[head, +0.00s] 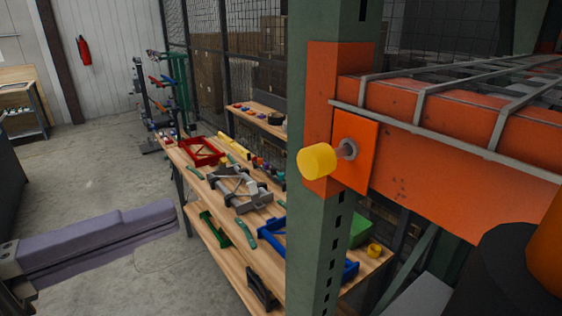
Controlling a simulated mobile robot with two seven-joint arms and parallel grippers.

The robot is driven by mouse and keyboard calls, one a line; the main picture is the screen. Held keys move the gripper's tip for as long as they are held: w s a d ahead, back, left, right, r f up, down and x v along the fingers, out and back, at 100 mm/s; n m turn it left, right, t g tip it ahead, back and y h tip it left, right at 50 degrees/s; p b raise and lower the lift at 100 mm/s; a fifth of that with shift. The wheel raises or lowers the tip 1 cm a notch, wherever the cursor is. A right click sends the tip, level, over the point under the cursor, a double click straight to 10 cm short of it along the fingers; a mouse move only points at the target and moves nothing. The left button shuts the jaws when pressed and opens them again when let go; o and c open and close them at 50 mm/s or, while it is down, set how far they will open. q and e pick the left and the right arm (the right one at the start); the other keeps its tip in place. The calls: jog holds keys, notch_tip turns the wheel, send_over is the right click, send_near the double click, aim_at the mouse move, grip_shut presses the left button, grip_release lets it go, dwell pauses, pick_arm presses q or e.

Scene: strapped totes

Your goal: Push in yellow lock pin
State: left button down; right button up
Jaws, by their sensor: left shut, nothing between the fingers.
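The yellow lock pin (317,160) has a round yellow head. It sticks out from an orange bracket plate (358,177) at the end of the orange rack beam (450,190), beside the green upright (310,240). A short length of metal shaft shows between the head and the plate. My left gripper (173,219) comes in from the lower left with long purple fingers shut together and nothing between them. Its tips are to the left of and below the pin in the picture, well apart from it. My right gripper is not in view.
A wooden workbench (190,160) with clamps, a red frame and blue and green parts stands behind the upright. Wire decking (470,95) lies on the beam. A red fire extinguisher (84,52) hangs on the far wall. Concrete floor is open at left.

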pick_arm(q)
send_near(306, 164)
jog(key=x, duration=0.5)
jog(key=shift+d+r+p, duration=0.1)
jog(key=shift+p, duration=0.25)
jog(key=shift+x, duration=0.9)
